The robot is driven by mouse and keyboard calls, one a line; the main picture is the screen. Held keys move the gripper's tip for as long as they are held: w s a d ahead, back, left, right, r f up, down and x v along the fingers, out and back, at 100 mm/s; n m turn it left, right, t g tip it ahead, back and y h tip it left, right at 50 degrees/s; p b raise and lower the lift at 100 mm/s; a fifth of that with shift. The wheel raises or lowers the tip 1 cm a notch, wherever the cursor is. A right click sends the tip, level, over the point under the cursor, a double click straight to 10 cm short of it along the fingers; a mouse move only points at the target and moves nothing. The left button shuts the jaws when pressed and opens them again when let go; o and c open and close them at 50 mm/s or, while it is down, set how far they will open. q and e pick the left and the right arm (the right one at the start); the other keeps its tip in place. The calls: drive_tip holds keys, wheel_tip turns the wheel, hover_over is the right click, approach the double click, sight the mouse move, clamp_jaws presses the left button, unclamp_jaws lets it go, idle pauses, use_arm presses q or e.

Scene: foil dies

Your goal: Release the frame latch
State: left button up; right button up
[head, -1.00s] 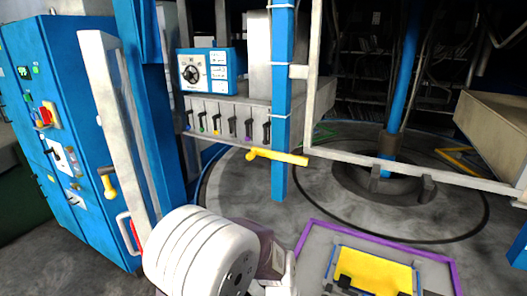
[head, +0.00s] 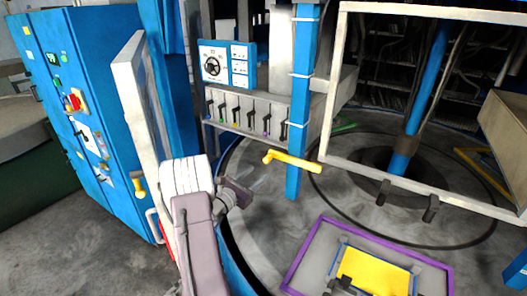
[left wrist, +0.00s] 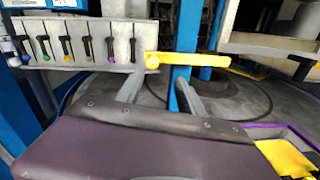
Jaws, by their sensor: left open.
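The frame latch is a yellow bar handle (head: 290,160) at the lower left corner of the pale upright frame (head: 333,90), beside a blue post. My left gripper (head: 257,184) is open and empty, to the left of the handle and a little below it in the head view. In the left wrist view the handle (left wrist: 187,60) lies crosswise ahead, above the tips of the two grey fingers (left wrist: 160,90). The fingers look apart from it. My right gripper is not in view.
A blue control cabinet (head: 85,100) and a tilted pale panel (head: 140,100) stand on the left. A purple-edged tray (head: 300,255) with a yellow plate (head: 375,275) lies low at front right.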

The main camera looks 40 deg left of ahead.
sight(265, 162)
use_arm(q)
drive_tip(key=shift+n+y, duration=0.3)
drive_tip(key=w+p, duration=0.1)
drive_tip(key=w, duration=0.1)
drive_tip(key=w+a+p, duration=0.1)
drive_tip(key=w+p, duration=0.1)
drive_tip(key=w, duration=0.1)
drive_tip(key=w+a+p, duration=0.1)
drive_tip(key=w+p, duration=0.1)
drive_tip(key=shift+w+a+r, duration=0.1)
drive_tip(key=shift+w+r, duration=0.1)
drive_tip(key=shift+w, duration=0.15)
drive_tip(key=shift+w+f, duration=0.15)
drive_tip(key=shift+w, duration=0.35)
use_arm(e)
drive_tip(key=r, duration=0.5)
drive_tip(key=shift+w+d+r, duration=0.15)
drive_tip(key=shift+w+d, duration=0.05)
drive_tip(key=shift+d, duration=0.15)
use_arm(q)
clamp_jaws()
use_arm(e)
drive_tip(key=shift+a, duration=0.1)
use_arm(q)
drive_tip(key=shift+f, duration=0.1)
